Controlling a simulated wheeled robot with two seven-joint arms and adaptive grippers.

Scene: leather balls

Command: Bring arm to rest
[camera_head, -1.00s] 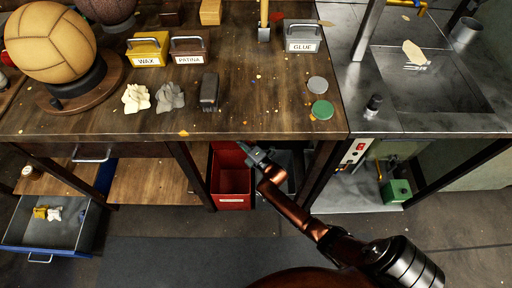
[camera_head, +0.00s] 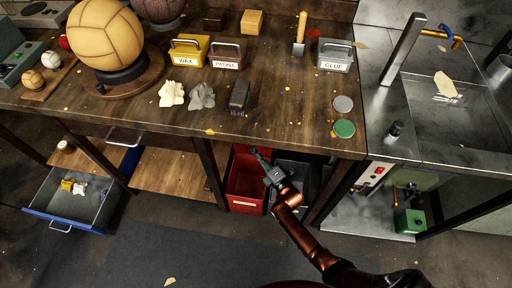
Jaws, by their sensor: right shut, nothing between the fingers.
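My right arm comes in from the bottom right, with its copper links in front of the bench. My right gripper (camera_head: 260,158) is shut and empty. It hangs in front of the bench's front edge, over the red bin (camera_head: 247,184) in the picture, and appears to touch nothing. My left gripper is not in view.
The wooden bench (camera_head: 290,105) holds a tan leather ball (camera_head: 105,35), a WAX box (camera_head: 188,50), a PATINA box (camera_head: 226,56) and a GLUE box (camera_head: 335,55). An open drawer (camera_head: 65,208) juts out at lower left. The floor (camera_head: 190,255) in front is largely clear.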

